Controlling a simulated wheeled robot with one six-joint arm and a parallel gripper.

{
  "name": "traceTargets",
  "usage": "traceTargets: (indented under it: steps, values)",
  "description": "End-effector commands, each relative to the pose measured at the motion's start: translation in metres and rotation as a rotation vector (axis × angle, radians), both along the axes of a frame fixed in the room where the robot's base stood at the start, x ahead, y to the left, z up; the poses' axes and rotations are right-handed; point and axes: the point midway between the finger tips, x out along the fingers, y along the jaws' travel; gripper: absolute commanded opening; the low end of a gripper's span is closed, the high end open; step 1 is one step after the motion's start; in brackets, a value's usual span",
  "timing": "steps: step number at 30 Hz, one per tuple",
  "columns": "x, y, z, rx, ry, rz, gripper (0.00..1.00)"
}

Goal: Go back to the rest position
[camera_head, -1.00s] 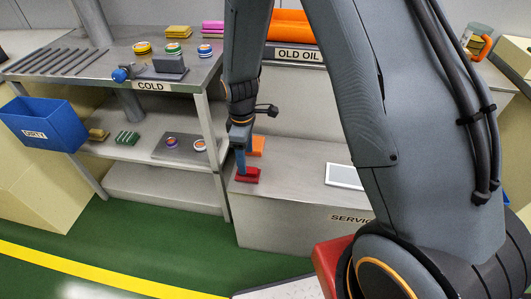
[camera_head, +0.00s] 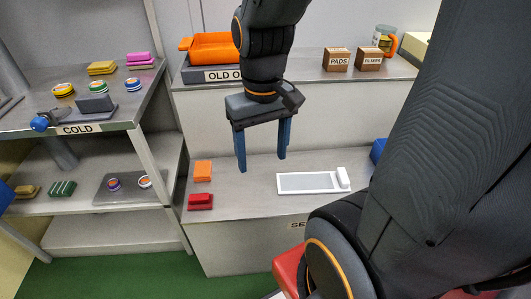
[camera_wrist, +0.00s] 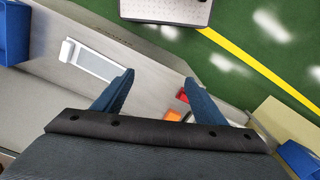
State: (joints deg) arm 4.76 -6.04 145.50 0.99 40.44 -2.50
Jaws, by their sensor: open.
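My gripper (camera_head: 262,160) hangs above the service bench (camera_head: 240,192) in the head view. Its two blue fingers point down, spread apart with nothing between them. A red block (camera_head: 200,202) and an orange block (camera_head: 203,170) lie on the bench to the left of the fingers. In the wrist view the open gripper (camera_wrist: 157,84) also shows, with the red block (camera_wrist: 182,95) and orange block (camera_wrist: 173,115) near the right finger, below it.
A white-framed grey tray (camera_head: 308,183) lies on the bench right of the gripper. Behind stands a shelf with an orange tub (camera_head: 213,48), a "PADS" box (camera_head: 337,60) and a "FILTERS" box (camera_head: 370,60). The "COLD" rack (camera_head: 80,129) stands left. Green floor (camera_head: 120,280) is clear.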

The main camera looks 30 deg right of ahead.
Motion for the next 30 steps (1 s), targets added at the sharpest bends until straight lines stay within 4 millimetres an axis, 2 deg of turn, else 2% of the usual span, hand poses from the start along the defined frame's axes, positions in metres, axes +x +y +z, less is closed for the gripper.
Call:
traceTargets:
  steps: [7,12,18,29,30]
  values:
    - [-0.014,0.001,0.016,0.0,0.003,-0.041,0.65]
    - [-0.018,0.01,0.038,-0.003,0.004,-0.003,0.65]
    - [-0.021,0.021,0.054,-0.006,0.005,0.032,0.65]
    - [-0.02,0.025,0.055,-0.007,0.002,0.045,0.65]
    - [-0.02,0.025,0.055,-0.007,0.002,0.045,0.58]
